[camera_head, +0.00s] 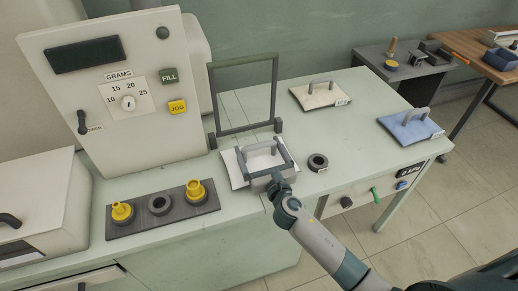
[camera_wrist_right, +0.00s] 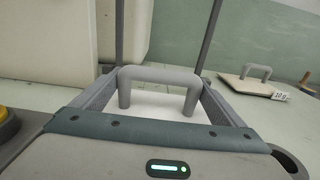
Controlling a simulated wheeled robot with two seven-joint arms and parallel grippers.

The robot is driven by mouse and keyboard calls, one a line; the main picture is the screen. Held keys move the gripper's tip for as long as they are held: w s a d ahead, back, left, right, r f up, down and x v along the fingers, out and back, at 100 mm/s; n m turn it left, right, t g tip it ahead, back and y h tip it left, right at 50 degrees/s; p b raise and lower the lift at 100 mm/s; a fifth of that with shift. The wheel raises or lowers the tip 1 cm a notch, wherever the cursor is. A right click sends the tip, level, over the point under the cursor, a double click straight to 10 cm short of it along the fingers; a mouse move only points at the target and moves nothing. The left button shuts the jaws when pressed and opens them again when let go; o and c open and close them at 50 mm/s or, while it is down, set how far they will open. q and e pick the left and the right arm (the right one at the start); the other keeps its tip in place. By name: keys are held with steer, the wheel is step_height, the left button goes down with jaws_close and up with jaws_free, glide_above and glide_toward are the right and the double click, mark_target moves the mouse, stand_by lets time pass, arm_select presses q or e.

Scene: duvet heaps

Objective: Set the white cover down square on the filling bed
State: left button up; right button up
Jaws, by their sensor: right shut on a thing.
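The white cover (camera_head: 237,173), a thin plate with a grey arched handle, is at the foot of the upright dark frame on the pale green counter. My right gripper (camera_head: 266,157) is over it, shut on its handle. In the right wrist view the handle (camera_wrist_right: 158,74) stands between my fingers, with the white plate (camera_wrist_right: 155,105) below. The cover looks turned slightly relative to the counter edges. The filling bed is not clearly distinguishable; the cover and gripper hide the surface there. Whether the cover touches that surface cannot be told. My left gripper is not in view.
The dark frame (camera_head: 277,90) stands just behind the cover. The machine (camera_head: 115,85) with its dial is left; a dark tray (camera_head: 162,209) with yellow nozzles is front left. A black ring (camera_head: 318,162) lies right. Cream (camera_head: 320,95) and blue (camera_head: 411,129) covers lie farther right.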

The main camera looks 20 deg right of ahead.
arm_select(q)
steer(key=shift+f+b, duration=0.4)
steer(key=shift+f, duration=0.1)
arm_select(e)
steer(key=shift+f, duration=0.55)
steer(key=o, duration=1.1)
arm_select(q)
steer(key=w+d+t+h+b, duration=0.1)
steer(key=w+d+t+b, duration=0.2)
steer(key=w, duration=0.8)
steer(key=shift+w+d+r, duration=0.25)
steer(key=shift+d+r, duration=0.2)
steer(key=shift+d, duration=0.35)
arm_select(e)
steer(key=shift+s+d, duration=0.15)
steer(key=shift+s, duration=4.2)
steer(key=shift+s+d, duration=0.15)
steer(key=shift+s, duration=4.2)
